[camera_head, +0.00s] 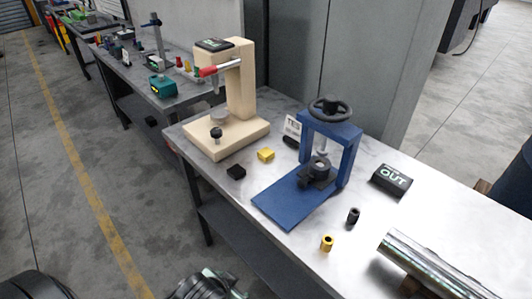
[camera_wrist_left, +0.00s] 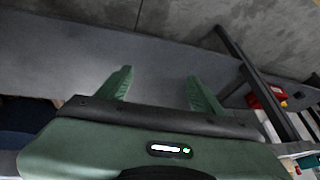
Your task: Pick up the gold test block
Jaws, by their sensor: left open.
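The gold test block (camera_head: 266,155) is a small yellow block lying on the grey metal table in the head view. It sits between the beige press (camera_head: 240,85) and the blue press (camera_head: 333,150). A black block (camera_head: 236,172) lies just left of it. In the left wrist view my left gripper (camera_wrist_left: 158,73) has its two green fingers spread apart with nothing between them. The gold block does not show there, and I make out no left fingertips in the head view. My right gripper is in neither view.
A black "OUT" block (camera_head: 391,181), a black cylinder (camera_head: 353,215), a gold cylinder (camera_head: 327,243) and a large metal cylinder (camera_head: 435,265) are on the table's right part. A small white sign (camera_head: 292,127) stands behind the gold block. Another bench (camera_head: 140,75) stands farther back.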

